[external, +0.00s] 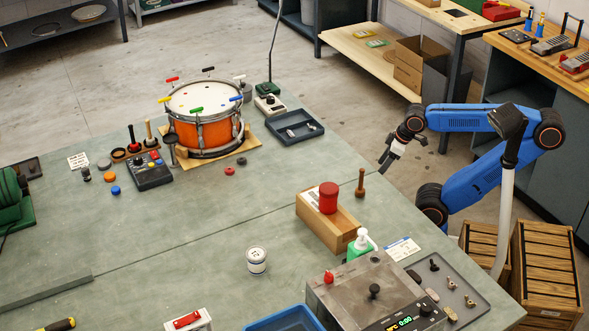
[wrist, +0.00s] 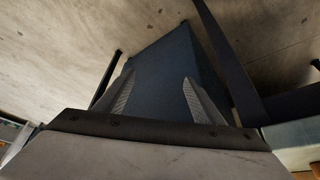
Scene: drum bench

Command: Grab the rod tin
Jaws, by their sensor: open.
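A small white tin (external: 257,262) with dark marks stands upright on the green bench top, left of the steel box; it looks like the rod tin, though I cannot read its label. My gripper (external: 385,162) is in the air past the bench's right edge, far from the white tin and above and right of the red cylinder in the picture. In the wrist view, its two fingers (wrist: 158,84) are spread with nothing held between them. No tin shows there.
The cardboard box (external: 319,224), a wooden peg (external: 360,182), a green pump bottle (external: 361,244) and a steel box (external: 372,289) crowd the bench's right side. An orange drum (external: 205,130) stands at the back. Bench around the white tin's left is clear.

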